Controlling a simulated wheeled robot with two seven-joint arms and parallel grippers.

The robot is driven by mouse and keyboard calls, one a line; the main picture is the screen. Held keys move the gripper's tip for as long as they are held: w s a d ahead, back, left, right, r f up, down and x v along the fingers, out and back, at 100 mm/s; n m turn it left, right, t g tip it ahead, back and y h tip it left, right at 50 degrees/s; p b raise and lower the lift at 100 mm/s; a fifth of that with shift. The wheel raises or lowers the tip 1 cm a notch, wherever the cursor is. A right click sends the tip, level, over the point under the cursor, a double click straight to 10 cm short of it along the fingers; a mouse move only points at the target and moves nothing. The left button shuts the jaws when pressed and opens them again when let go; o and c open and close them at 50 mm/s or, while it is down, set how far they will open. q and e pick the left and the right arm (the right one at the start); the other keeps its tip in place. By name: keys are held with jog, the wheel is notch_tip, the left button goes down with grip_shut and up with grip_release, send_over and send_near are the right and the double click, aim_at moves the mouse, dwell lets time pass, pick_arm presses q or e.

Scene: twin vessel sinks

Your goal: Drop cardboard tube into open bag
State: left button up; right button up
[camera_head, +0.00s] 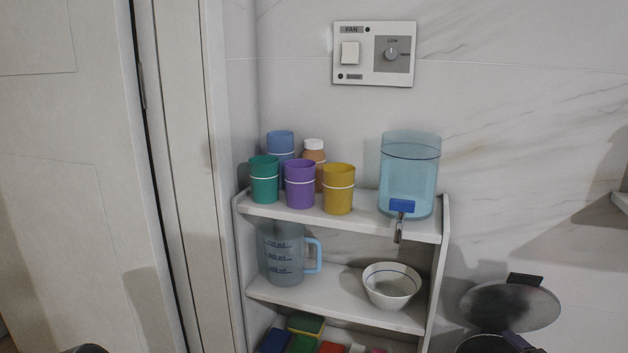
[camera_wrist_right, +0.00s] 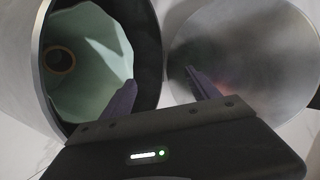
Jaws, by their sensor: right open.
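The open bag (camera_wrist_right: 100,45) is a pale green liner inside a round metal bin (camera_wrist_right: 48,95) in the right wrist view. A brown ring with a dark centre, which looks like the cardboard tube (camera_wrist_right: 59,49) seen end-on, lies inside the bag, left of my gripper. My right gripper (camera_wrist_right: 161,78) is open and empty, with its left finger in front of the bag and its right finger in front of the lid. In the head view, part of my right gripper (camera_head: 520,342) shows at the bin's mouth; the bag's inside is hidden there. My left gripper is not in view.
The bin's round metal lid (camera_head: 510,306) stands open against the wall. A white shelf (camera_head: 340,300) to its left holds several coloured cups, a blue water dispenser (camera_head: 409,170), a measuring jug (camera_head: 285,255), a bowl (camera_head: 391,288) and sponges. A door is at the left.

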jog(key=p+v, duration=0.2)
jog(key=v, duration=0.5)
jog(key=shift+p, duration=0.35)
jog(key=shift+s, duration=0.15)
